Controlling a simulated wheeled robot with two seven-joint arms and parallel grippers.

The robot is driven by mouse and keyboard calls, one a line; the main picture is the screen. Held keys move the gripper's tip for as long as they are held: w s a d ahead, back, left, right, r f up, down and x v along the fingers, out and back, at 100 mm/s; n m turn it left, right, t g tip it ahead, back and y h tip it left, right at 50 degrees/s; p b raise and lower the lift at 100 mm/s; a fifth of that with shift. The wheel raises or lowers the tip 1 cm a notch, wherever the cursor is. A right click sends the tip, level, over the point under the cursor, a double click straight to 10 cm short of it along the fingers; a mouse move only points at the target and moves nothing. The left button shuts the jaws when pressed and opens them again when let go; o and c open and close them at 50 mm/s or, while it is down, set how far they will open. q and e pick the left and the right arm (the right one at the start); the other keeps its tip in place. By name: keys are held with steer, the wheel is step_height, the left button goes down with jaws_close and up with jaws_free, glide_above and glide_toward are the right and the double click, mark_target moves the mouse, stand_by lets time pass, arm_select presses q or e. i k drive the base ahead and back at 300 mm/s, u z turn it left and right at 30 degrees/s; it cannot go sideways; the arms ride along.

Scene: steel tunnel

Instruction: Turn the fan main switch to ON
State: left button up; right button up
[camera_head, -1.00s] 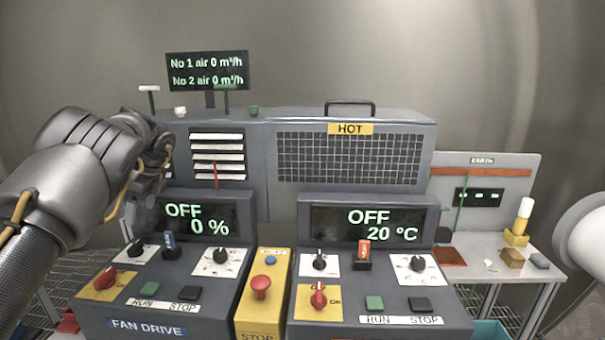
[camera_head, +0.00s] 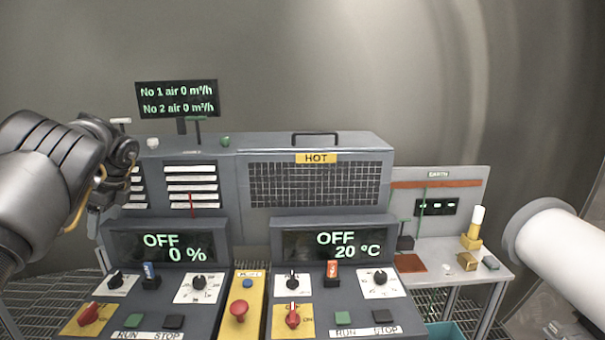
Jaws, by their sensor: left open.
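The fan main switch (camera_head: 88,314) is a red rotary handle on a yellow plate at the lower left of the fan drive panel. Its handle slants, and an ON label shows at the plate's right. The fan display (camera_head: 172,246) above reads OFF and 0 %. My left gripper (camera_head: 120,165) is at the left, in front of the tall cabinet, above and apart from the switch. It is open and holds nothing that I can see; its fingers are partly hidden by the wrist. My right gripper is out of view.
A similar red switch (camera_head: 293,316) sits on the heater panel. A red mushroom button (camera_head: 239,311) stands on the yellow box between the panels. A key switch with a blue tag (camera_head: 150,272) and black knobs sit behind the fan switch. A side table (camera_head: 450,254) stands at right.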

mark_target(89, 315)
steer(key=u, duration=0.05)
steer(key=k, duration=0.9)
